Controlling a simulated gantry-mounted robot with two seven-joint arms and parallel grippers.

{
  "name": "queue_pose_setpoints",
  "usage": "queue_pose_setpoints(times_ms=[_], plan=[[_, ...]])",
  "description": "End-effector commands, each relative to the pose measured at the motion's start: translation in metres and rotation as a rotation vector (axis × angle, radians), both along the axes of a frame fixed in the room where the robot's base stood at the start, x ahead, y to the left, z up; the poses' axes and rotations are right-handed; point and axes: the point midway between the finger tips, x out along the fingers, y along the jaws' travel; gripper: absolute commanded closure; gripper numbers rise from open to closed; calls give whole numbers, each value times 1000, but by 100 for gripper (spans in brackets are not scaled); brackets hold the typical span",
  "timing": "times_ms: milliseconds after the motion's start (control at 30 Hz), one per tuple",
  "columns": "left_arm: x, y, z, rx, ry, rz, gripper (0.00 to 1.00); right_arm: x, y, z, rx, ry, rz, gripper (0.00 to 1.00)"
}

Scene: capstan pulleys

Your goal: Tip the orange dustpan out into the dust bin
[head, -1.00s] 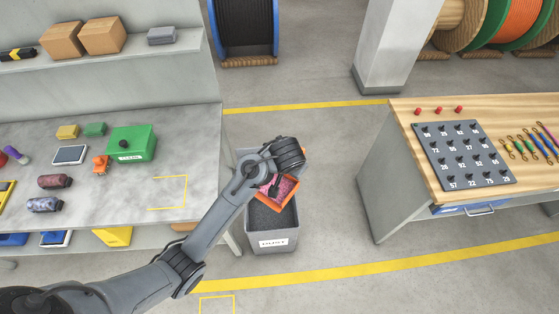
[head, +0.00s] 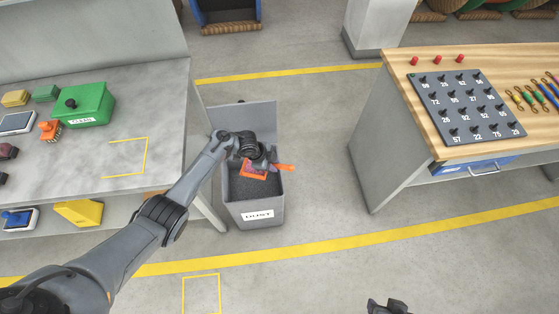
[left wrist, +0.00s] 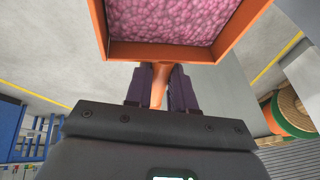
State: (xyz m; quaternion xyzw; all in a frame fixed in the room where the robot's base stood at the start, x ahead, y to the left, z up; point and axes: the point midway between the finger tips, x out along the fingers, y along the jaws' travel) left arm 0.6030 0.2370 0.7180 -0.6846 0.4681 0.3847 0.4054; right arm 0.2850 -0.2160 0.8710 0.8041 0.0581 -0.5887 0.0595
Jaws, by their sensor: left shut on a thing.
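The dust bin (head: 236,213) is a grey open box with a white label, standing on the floor at the centre-left of the head view. My left gripper (head: 264,160) is over its opening, shut on the handle of the orange dustpan (head: 285,167). In the left wrist view the fingers (left wrist: 161,88) close around the orange handle, and the dustpan (left wrist: 160,51) shows pink granular material inside. My right gripper (head: 388,306) shows only in part at the bottom edge.
A wooden-topped table (head: 400,90) with a numbered board (head: 465,108) stands to the right. Floor between bin and table is clear.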

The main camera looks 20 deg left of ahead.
Motion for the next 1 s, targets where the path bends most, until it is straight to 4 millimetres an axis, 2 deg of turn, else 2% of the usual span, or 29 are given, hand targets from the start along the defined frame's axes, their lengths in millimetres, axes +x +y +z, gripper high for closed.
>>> queue_pose_setpoints(times_ms=[33, 100, 467, 867, 1000], plan=[[1, 6, -14, 1, -1, -4, 100, 0, 0, -13, -1, -1, 0, 57], [1, 10, -22, 0, -1, -10, 100, 1, -1, -18, -3, -2, 0, 57], [1, 17, -43, 0, -1, -18, 100, 1, -3, -36, -11, -7, 6, 57], [0, 17, -87, -1, 0, -17, 100, 2, -2, -80, -7, -7, 3, 57], [-5, 16, -82, 22, -97, -17, 100, 2, -1, -70, -4, -4, 1, 57]])
